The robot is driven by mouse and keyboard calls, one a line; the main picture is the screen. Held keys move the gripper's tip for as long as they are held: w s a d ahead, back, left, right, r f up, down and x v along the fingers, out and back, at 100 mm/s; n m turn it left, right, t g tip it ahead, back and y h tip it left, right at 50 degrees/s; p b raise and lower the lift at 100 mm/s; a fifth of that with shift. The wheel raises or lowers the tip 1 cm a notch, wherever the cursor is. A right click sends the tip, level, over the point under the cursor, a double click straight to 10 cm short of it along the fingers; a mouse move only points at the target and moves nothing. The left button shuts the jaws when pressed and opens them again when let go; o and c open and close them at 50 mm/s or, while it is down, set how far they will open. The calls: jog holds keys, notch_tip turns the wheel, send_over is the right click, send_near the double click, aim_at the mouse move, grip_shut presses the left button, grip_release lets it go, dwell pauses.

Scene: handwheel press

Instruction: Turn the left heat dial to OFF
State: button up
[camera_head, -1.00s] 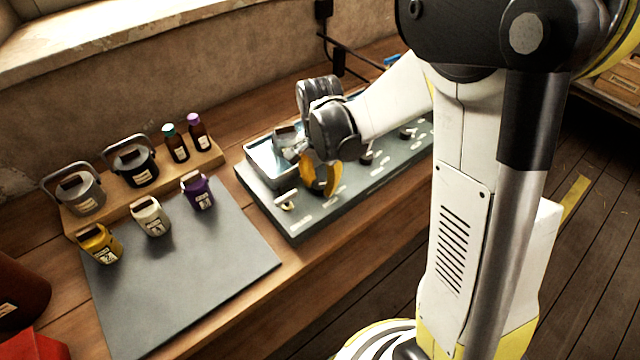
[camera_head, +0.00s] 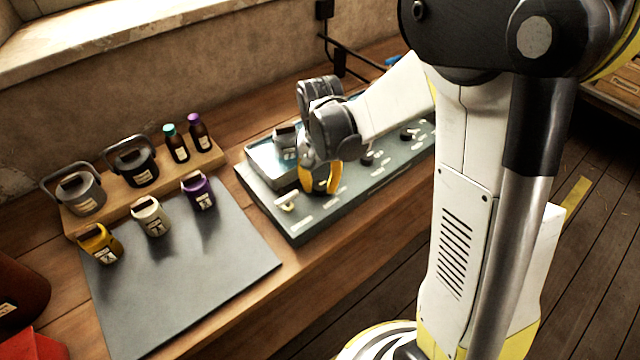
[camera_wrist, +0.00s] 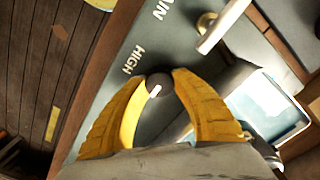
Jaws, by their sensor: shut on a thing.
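The left heat dial (camera_wrist: 158,85) is a dark round knob with a white mark, on the grey control panel (camera_wrist: 113,75). In the wrist view a HIGH label is printed above and left of it, and the white mark points to the lower left. My gripper (camera_wrist: 160,77) has its yellow fingers shut on the dial, one on each side. In the head view my gripper (camera_head: 320,185) reaches down at the left part of the panel, and its fingers hide the dial there. I see no OFF label; the dial's lower side is hidden by the fingers.
Two more dark knobs (camera_head: 367,158) (camera_head: 408,134) are to the right. Several small pots and bottles stand left around a dark mat (camera_head: 190,285).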

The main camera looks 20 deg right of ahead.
aim_at(320, 184)
jog(key=o, duration=1.2)
notch_tip(320, 184, up, 12)
jog(key=s+r+n+t, duration=0.1)
jog(key=s+n+t, duration=0.1)
jog(key=s, duration=0.4)
jog(key=s+r+n+t, duration=0.2)
jog(key=s+n+t, duration=0.1)
jog(key=s+t, duration=0.2)
jog(key=shift+s+r, duration=0.3)
jog(key=shift+s, duration=0.75)
